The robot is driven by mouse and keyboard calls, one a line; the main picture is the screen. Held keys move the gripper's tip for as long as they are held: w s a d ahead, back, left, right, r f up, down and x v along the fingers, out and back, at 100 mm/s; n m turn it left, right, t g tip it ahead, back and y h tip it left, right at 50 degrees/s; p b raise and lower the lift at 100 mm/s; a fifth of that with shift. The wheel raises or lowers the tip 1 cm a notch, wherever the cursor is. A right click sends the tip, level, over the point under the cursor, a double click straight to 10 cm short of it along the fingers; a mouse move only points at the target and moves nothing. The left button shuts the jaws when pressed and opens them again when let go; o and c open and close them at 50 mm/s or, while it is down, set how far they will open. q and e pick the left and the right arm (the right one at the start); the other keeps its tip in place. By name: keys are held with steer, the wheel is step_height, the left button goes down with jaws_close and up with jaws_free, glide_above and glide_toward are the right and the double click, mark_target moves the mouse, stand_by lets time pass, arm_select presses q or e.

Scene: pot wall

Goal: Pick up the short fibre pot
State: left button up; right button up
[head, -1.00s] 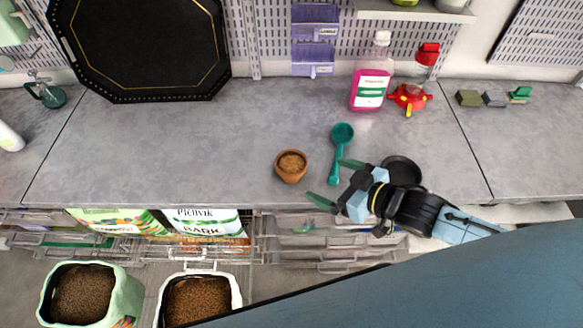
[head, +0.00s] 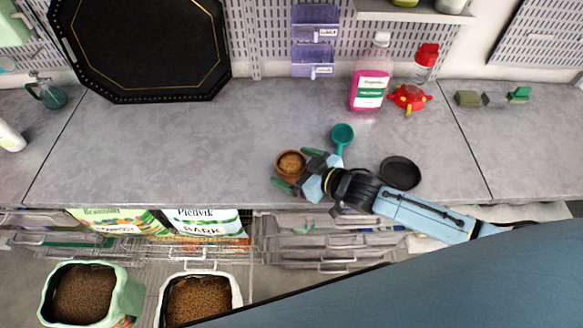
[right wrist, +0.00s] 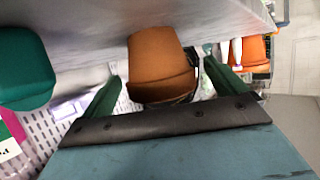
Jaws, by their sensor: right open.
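The short fibre pot (head: 291,162) is a small terracotta pot with brown filling, standing upright on the grey counter near its front edge. My right gripper (head: 294,170) is at the pot, with one green finger on its far right side and the other at its near side. In the right wrist view the orange-brown pot (right wrist: 160,58) sits between the two open green fingers (right wrist: 165,85), with a visible gap on the left; on the right I cannot tell whether the finger touches. My left gripper is not in view.
A teal scoop (head: 342,135) lies just behind my right gripper, its handle partly hidden. A black dish (head: 400,172) is to the right. A pink bottle (head: 369,90) and a red object (head: 409,98) stand at the back. The counter left of the pot is clear.

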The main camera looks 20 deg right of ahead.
mark_target(289, 162)
steer(key=shift+x, duration=1.15)
steer(key=shift+s, duration=0.1)
steer(key=c, duration=1.1)
steer(key=shift+r, duration=0.15)
step_height(289, 162, up, 10)
steer(key=shift+f+p, duration=0.1)
steer(key=shift+p, duration=0.2)
